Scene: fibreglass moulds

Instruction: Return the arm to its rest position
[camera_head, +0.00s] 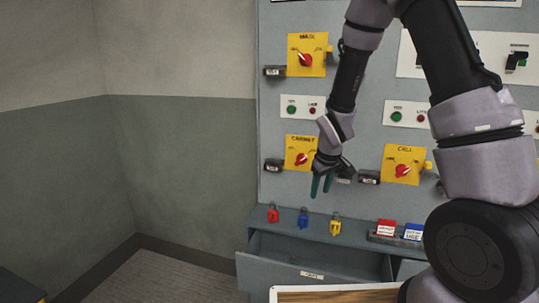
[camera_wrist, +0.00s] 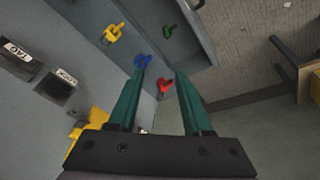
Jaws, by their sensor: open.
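My gripper (camera_head: 322,185) hangs in front of the grey control panel (camera_head: 375,118), pointing down, above the ledge with the padlocks. Its two green fingers are apart and nothing is between them in the head view. In the wrist view my gripper (camera_wrist: 162,78) is also open, with a blue padlock (camera_wrist: 142,61) and a red padlock (camera_wrist: 165,86) beyond the fingertips. My arm reaches down from the upper right of the head view.
Red, blue and yellow (camera_head: 335,226) padlocks stand on the ledge. An open drawer (camera_head: 312,272) juts out below; a green padlock (camera_wrist: 168,32) lies in it. Yellow switch plates (camera_head: 403,165) protrude from the panel. Open floor (camera_head: 165,280) lies to the left.

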